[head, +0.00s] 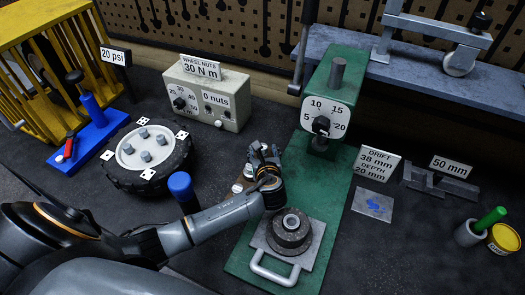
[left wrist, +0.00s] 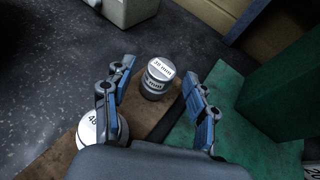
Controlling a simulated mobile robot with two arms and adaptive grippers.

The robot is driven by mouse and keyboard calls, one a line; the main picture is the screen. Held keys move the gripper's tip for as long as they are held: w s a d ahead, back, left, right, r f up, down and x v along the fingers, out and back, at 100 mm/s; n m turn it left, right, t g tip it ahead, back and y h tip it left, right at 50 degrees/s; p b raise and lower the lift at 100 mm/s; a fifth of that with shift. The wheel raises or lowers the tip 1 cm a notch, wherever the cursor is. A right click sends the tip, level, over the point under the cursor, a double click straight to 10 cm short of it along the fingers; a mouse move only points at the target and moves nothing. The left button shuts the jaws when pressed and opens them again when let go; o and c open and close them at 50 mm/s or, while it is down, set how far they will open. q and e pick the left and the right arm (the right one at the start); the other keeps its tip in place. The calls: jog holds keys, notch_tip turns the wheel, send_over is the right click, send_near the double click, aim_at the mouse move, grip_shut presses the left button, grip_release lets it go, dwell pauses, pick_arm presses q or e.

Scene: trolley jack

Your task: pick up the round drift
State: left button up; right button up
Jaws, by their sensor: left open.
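A round metal drift (left wrist: 154,84) with a white labelled top stands upright on a brown board; its label looks like 30 or 38 mm, too small to be sure. A second round drift (left wrist: 93,128), its label starting with 4, stands nearer at the left, partly hidden by my gripper. My left gripper (left wrist: 158,76) is open and empty, pointing down, with the first drift showing between its fingers; I cannot tell whether they touch it. In the head view my left gripper (head: 262,158) is above the left edge of the green press base, and a pale drift top (head: 237,188) shows beside it.
The green press (head: 333,100) stands just right of the gripper, with a handled plate and round hub (head: 289,232) in front. A wheel (head: 146,155), a blue-topped post (head: 182,188) and a torque box (head: 207,95) lie left. A sign (head: 376,165) reads drift 38 mm, depth 20 mm.

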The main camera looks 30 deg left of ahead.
pick_arm(q)
grip_shut()
jog(key=shift+r, duration=0.1)
